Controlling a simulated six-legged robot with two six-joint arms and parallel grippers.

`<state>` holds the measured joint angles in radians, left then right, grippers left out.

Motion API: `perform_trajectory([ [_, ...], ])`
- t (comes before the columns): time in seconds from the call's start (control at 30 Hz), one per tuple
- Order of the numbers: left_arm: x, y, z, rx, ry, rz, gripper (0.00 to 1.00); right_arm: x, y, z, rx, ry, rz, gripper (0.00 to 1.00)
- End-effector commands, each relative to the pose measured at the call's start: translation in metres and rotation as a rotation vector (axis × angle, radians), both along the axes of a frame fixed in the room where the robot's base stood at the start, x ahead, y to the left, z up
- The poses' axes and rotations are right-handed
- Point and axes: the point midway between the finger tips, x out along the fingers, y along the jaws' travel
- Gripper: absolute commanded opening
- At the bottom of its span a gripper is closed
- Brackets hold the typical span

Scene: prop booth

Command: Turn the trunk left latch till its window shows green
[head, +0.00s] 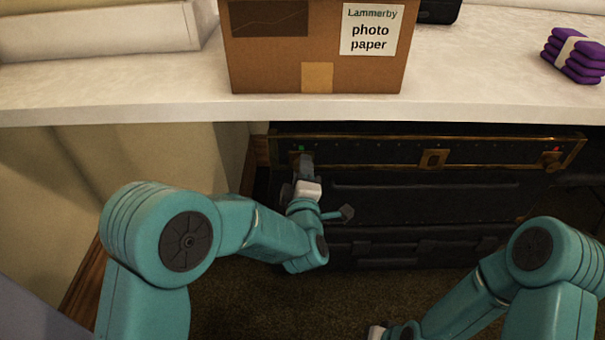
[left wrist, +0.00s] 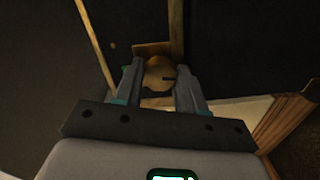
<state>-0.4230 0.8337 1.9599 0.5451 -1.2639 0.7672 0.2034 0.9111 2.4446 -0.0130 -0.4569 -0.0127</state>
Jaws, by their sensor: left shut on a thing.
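The dark trunk (head: 425,197) with brass edging stands under the counter. Its left latch (left wrist: 158,77) is a round brass knob in the left wrist view. A small window (head: 300,149) above that latch shows green in the head view. My left gripper (head: 303,165) is shut on the left latch, with one finger on each side of it, and hides most of it in the head view. The right latch (head: 552,160) is free, and its small window (head: 556,149) shows red. My right arm is at the lower right; its gripper fingers are out of view.
The pale counter (head: 170,98) overhangs the trunk. On it stand a cardboard photo paper box (head: 275,65) and a purple banded bundle (head: 573,54). A brass centre clasp (head: 432,159) sits between the latches. Brown carpet (head: 235,300) lies in front.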

Motion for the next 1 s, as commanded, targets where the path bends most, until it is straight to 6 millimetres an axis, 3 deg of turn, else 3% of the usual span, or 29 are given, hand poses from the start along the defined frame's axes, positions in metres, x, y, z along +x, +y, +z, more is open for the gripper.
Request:
perform_trajectory([
  [0.4, 0.001, -0.001, 0.002, -0.007, -0.004, -0.002, 0.09, 0.001, 0.000, 0.000, 0.000, -0.002, -0.001, 0.00],
  [0.43, 0.001, -0.001, 0.002, -0.007, -0.005, -0.002, 0.46, 0.001, 0.000, 0.000, 0.000, -0.002, -0.001, 0.00],
  [0.5, 0.001, -0.001, 0.002, -0.006, -0.004, -0.002, 0.65, 0.001, 0.000, 0.000, 0.000, -0.002, -0.001, 0.00],
  [0.83, -0.002, -0.001, 0.001, -0.005, -0.001, -0.002, 0.65, 0.000, 0.000, 0.001, 0.000, -0.001, 0.000, 0.00],
  [1.0, -0.027, -0.004, 0.004, -0.003, 0.001, -0.005, 0.65, -0.004, 0.001, 0.010, 0.003, 0.014, 0.002, 0.00],
])
